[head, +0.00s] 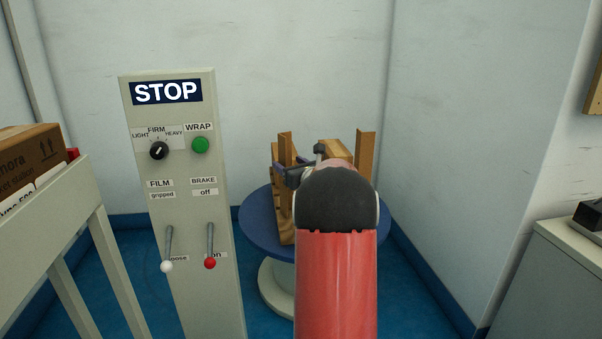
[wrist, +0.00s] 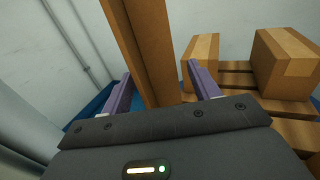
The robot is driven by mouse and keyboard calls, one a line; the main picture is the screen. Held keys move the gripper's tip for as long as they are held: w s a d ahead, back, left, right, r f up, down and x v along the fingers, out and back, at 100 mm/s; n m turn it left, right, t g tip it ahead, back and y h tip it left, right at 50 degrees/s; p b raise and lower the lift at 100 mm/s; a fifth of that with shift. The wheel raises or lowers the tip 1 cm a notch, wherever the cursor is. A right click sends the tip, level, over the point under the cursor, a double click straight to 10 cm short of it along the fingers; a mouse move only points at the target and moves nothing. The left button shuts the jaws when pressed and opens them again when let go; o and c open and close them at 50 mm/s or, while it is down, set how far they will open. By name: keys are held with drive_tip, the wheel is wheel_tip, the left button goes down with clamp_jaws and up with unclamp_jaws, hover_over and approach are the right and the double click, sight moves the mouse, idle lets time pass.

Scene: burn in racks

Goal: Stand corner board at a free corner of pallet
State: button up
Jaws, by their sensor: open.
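The wooden pallet (head: 286,228) sits on a round blue turntable and is largely hidden behind my arm; its slats (wrist: 240,80) show in the wrist view. A brown corner board (head: 285,150) stands upright at its left side. Another corner board (head: 365,155) stands at its right back. In the wrist view, a tall brown corner board (wrist: 147,50) stands between the purple fingers of my gripper (wrist: 162,88), with visible space to each finger. My gripper is open at the pallet's left edge; in the head view my arm covers much of it. The board's foot is hidden.
Cartons (wrist: 287,62) rest on the pallet. A control post (head: 170,120) with levers and a STOP sign stands left of the turntable (head: 255,222). A pale rack (head: 50,215) holding boxes is at far left, a grey cabinet (head: 570,270) at far right. Walls close in behind.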

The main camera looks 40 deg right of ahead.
drive_tip(key=s+a, duration=0.1)
drive_tip(key=s, duration=0.7)
drive_tip(key=shift+a, duration=0.2)
drive_tip(key=shift+s, duration=0.1)
